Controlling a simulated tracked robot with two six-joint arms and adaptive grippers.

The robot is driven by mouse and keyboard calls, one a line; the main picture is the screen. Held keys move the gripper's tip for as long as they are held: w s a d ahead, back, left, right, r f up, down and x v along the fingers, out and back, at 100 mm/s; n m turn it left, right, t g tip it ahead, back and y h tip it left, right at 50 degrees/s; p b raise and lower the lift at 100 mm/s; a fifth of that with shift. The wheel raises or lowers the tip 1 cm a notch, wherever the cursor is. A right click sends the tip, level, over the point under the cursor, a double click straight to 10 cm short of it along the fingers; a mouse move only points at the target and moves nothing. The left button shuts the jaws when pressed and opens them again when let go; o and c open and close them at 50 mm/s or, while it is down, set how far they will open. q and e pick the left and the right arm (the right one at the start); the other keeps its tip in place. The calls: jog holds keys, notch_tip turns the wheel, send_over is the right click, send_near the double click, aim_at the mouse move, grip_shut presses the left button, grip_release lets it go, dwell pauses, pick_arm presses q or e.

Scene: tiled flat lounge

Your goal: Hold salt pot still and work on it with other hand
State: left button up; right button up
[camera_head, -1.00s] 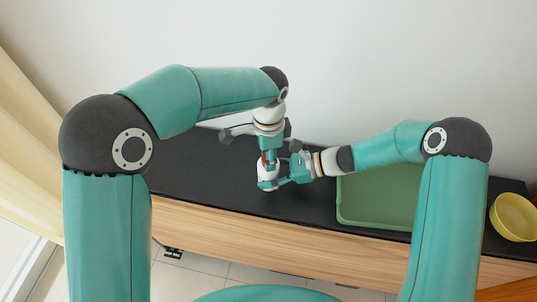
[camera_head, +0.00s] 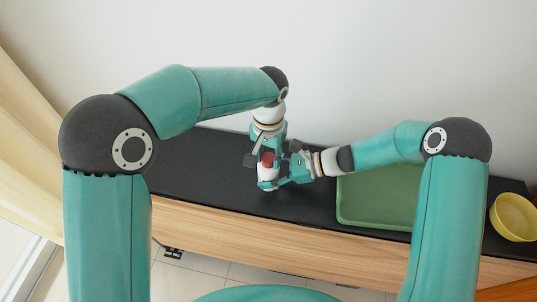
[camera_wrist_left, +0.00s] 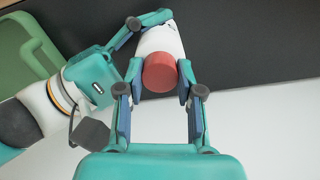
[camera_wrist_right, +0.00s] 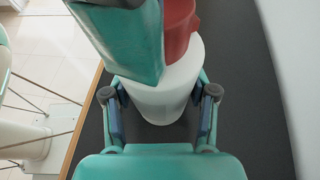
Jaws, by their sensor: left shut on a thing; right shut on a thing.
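The salt pot has a white body (camera_head: 266,183) and a red top (camera_head: 267,158), and stands on the dark counter. My left gripper (camera_head: 267,153) comes down from above and is shut on the red top; in the left wrist view its fingers lie on both sides of the red top (camera_wrist_left: 160,72). My right gripper (camera_head: 271,181) reaches in from the right and is shut on the white body. In the right wrist view its fingers flank the white body (camera_wrist_right: 165,95), while my left gripper hides part of the red top (camera_wrist_right: 180,28).
A green tray (camera_head: 370,222) lies on the counter right of the pot, under my right arm. A yellow bowl (camera_head: 513,218) stands at the far right. The wall is close behind. The dark counter (camera_head: 200,170) is clear left of the pot.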

pick_arm(q)
jog(key=shift+n, duration=1.1)
jog(key=o, duration=1.2)
